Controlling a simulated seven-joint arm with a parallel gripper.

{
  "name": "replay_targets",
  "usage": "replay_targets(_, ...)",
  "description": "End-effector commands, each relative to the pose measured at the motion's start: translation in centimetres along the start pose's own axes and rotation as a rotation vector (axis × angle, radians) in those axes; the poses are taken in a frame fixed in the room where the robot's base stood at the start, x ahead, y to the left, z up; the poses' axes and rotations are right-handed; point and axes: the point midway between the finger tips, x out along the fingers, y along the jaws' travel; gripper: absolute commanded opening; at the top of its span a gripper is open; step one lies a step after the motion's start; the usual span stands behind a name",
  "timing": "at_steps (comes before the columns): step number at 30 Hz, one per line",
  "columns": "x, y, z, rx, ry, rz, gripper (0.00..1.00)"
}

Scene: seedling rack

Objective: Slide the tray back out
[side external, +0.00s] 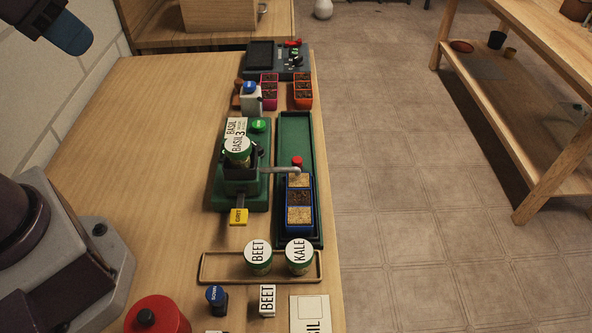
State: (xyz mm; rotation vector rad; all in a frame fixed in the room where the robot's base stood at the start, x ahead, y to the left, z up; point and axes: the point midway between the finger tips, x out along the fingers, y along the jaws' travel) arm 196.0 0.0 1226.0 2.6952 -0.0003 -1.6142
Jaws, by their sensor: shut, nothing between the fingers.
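A blue tray (287,217) with three square soil-filled cells lies in the near half of a long green channel (290,128). The two end cells look pale and the middle one darker. A grey metal spout or arm (281,170) reaches from the green stand (221,192) to the tray's far end. A red knob (297,161) shows at the arm's tip; whether it touches the tray cannot be told. My gripper is not recognisable in this view; only parts of my arm show at the left, clear of the tray.
A shallow wooden holder (203,268) with BEET (258,255) and KALE (299,253) pots stands just in front of the channel. A yellow tab (239,217) sticks out of the stand. Pink (269,91) and orange (302,94) trays stand behind. The table's left part is bare.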

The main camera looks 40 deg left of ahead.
Motion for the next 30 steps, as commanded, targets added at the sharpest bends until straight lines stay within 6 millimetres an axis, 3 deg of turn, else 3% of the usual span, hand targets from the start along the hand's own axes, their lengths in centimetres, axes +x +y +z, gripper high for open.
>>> replay_targets(9,0.0,0.0,0.0,0.0,0.0,0.0,0.02)
replay_targets(13,0.5,0.3,0.1,0.014,-0.025,0.007,0.32)
replay_targets(14,0.9,0.4,0.2,0.018,-0.044,0.01,0.34)
replay_targets(17,2.5,1.0,0.0,0.042,-0.125,0.022,0.34)
replay_targets(23,6.6,2.8,-3.3,0.077,-0.288,0.043,0.34)
replay_targets(30,13.6,5.8,-7.5,0.045,-0.442,0.023,0.34)
